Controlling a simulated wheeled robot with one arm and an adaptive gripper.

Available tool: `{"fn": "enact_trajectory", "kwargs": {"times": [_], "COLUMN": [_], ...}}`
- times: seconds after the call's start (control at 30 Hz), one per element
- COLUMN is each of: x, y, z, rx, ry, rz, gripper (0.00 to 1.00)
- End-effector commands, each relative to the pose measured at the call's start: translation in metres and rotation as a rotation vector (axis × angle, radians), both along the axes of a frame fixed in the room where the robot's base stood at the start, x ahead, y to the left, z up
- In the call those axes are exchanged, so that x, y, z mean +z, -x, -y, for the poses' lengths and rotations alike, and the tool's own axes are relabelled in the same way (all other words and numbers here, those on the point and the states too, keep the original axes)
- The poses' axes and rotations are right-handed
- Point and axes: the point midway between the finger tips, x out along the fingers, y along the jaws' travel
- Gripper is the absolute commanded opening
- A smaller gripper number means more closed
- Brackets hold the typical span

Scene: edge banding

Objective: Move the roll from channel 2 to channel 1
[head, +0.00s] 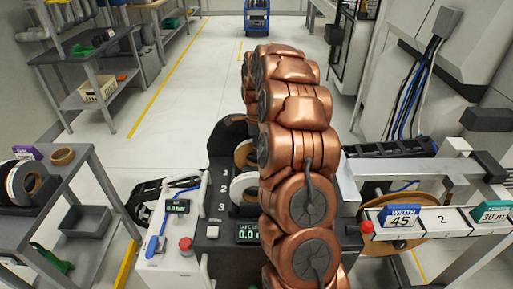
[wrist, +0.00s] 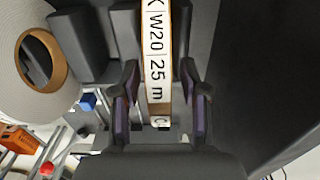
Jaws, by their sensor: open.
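In the wrist view a roll seen edge-on, with a white label reading "W20 25 m" (wrist: 158,60), stands between the two fingers of my gripper (wrist: 164,100). The fingers are open, one on each side of it, with gaps showing. In the head view the channel numbers 1, 2 and 3 (head: 222,188) are on the dark machine. Two rolls are partly visible beside them, an upper one (head: 241,153) and a lower one (head: 238,186). My copper arm hides my gripper and much of the channels there, so I cannot tell each roll's channel for sure.
Another roll with a brown core (wrist: 42,60) is close on the left in the wrist view. A grey cart (head: 95,190) with rolls and a tray is at left. A width and length sign panel (head: 440,222) is at right.

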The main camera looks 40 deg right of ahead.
Motion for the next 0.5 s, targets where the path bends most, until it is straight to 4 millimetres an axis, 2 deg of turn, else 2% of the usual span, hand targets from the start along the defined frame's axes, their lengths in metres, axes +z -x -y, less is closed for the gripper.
{"fn": "enact_trajectory", "kwargs": {"times": [0.13, 0.5], "x": [0.015, 0.077], "y": [-0.001, -0.001], "z": [0.001, 0.001], "rx": [-0.001, 0.0], "ry": [0.001, 0.003], "rz": [0.002, 0.005], "gripper": [0.45, 0.45]}}
